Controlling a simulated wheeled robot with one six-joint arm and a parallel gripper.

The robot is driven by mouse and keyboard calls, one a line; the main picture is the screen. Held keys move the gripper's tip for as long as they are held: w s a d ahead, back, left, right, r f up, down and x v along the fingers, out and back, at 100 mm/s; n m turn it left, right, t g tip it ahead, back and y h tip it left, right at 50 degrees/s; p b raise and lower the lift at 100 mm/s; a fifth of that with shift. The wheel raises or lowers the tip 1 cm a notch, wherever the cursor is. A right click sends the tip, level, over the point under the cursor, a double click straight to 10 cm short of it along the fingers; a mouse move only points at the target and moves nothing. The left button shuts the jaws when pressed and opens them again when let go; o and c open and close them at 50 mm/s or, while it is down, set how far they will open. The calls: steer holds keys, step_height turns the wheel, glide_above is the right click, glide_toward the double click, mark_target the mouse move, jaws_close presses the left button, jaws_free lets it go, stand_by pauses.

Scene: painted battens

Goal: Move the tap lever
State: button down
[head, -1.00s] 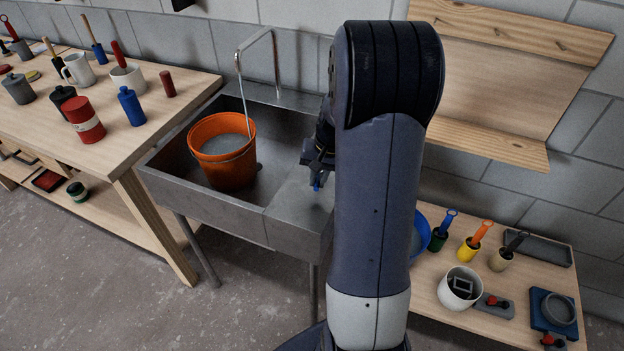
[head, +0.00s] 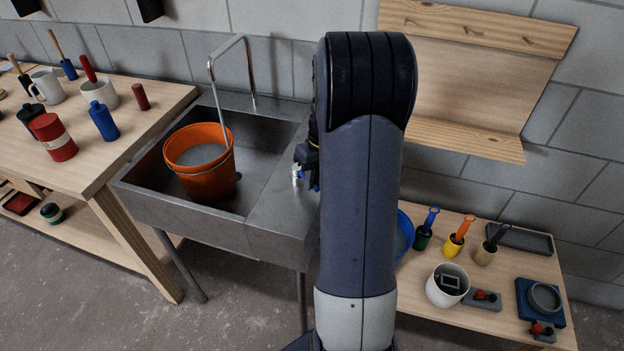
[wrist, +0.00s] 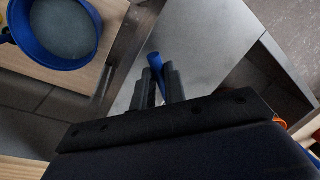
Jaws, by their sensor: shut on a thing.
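The tap lever is blue. It shows in the wrist view (wrist: 155,63) between the two dark fingers of my gripper (wrist: 160,80), which are shut on it. In the head view a bit of blue (head: 315,186) shows below my gripper (head: 309,168), mostly hidden by my arm. A small silver post (head: 297,174) stands on the sink's right ledge beside it. The tap spout (head: 228,48) arches over the steel sink (head: 260,190). A thin pale line, like a water stream, runs from its end into the orange bucket (head: 205,185), which holds greyish liquid.
A wooden bench (head: 150,125) with mugs and bottles stands left. A low table (head: 405,285) at right holds a blue basin (head: 404,236), handled pots and a white cup (head: 447,286). A wooden wall shelf (head: 460,138) hangs behind my arm.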

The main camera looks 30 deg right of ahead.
stand_by(0.3)
steer(key=c, duration=1.5)
jaws_free()
steer(key=shift+o, duration=0.2)
step_height(320, 180, up, 11)
steer(key=d, duration=0.2)
steer(key=shift+f+b, duration=0.15)
steer(key=shift+b, duration=0.25)
steer(key=shift+f, duration=0.1)
steer(key=f, duration=0.3)
steer(key=a+f, duration=0.1)
steer(key=f, duration=0.3)
steer(key=a+f, duration=0.1)
steer(key=f, duration=0.2)
steer(key=shift+f+p, duration=0.3)
steer(key=shift+p, duration=0.1)
steer(key=shift+r, duration=0.1)
